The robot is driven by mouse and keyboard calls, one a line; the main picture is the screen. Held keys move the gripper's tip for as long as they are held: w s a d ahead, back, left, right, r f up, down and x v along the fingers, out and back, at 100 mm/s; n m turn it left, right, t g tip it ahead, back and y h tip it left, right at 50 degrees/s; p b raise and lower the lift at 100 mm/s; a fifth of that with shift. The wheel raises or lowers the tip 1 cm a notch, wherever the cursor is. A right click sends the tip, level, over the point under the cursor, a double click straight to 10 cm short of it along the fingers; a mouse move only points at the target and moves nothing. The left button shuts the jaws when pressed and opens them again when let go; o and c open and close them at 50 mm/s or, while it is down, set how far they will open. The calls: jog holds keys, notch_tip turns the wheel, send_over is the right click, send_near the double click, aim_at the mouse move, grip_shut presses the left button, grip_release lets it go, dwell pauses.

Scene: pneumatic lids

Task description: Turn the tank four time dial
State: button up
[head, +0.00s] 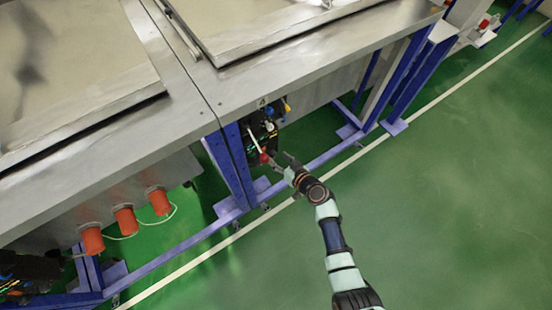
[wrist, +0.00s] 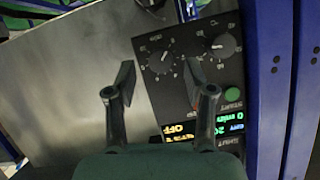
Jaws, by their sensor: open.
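The control panel (head: 262,130) of the tank marked 4 hangs under the bench edge. In the wrist view the dark panel (wrist: 176,100) carries two black round dials with scale marks. One dial (wrist: 160,63) shows between my fingertips, and the other dial (wrist: 223,46) is to its right. The labels are too blurred to tell which is the time dial. My gripper (head: 280,156) is open in front of the panel, and its two fingers (wrist: 159,80) spread either side of the first dial. I cannot tell whether they touch it.
A green start button (wrist: 232,95) and lit displays (wrist: 180,130) are on the panel. A blue post (wrist: 275,90) stands at its right in the wrist view. Red cylinders (head: 126,220) hang under the neighbouring bench. The green floor (head: 440,220) in front is clear.

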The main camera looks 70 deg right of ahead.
jog(key=shift+x, duration=0.85)
grip_shut()
jog(key=shift+f+b, duration=0.1)
jog(key=shift+b, duration=0.25)
